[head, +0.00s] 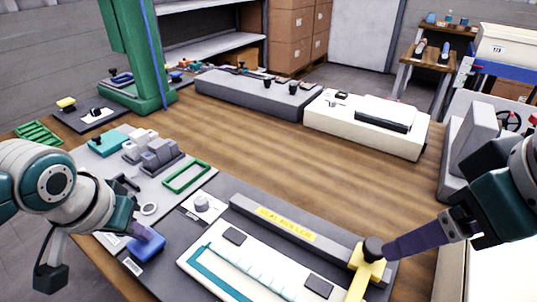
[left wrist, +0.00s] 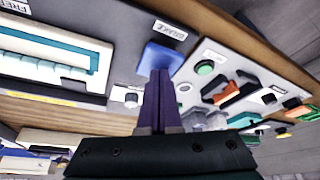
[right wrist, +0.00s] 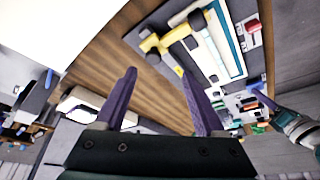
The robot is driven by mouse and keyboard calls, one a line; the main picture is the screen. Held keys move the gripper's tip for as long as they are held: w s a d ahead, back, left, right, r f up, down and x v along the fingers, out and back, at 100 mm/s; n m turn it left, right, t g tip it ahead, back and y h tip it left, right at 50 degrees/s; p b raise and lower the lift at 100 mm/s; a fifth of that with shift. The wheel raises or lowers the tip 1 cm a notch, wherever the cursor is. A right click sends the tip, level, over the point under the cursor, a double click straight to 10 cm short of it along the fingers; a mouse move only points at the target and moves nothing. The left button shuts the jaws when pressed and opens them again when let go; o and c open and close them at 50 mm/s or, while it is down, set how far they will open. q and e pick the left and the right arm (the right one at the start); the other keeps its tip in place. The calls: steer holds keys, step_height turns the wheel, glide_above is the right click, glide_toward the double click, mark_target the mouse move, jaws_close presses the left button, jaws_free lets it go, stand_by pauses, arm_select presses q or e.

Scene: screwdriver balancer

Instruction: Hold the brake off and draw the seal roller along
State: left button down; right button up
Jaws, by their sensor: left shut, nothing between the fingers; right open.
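The blue brake pad (head: 149,246) lies on the dark base at the left; the left wrist view shows it beside a BRAKE label (left wrist: 160,58). My left gripper (head: 139,230) is shut and empty, its tips at the pad and apparently pressing on it. My right gripper (head: 388,250) is open, tips beside the knob. In the right wrist view the knob (right wrist: 152,58) appears near the gap between the fingertips; contact is unclear.
A white panel with a teal strip (head: 215,269) lies in front of the rail. A grey mat (head: 105,180) with small parts and a green frame (head: 187,177) is at the left. A green column (head: 137,60) and long grey and white boxes stand behind. The middle wooden tabletop is clear.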

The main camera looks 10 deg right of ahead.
mark_target(375, 245)
steer(key=x, duration=0.3)
steer(key=w+x, duration=0.1)
steer(key=x, duration=0.3)
steer(key=d+x, duration=0.1)
steer(key=x, duration=0.3)
steer(key=shift+w+r, duration=0.1)
steer(key=shift+w, duration=0.4)
steer(key=shift+d, duration=0.1)
jaws_close()
stand_by(0.8)
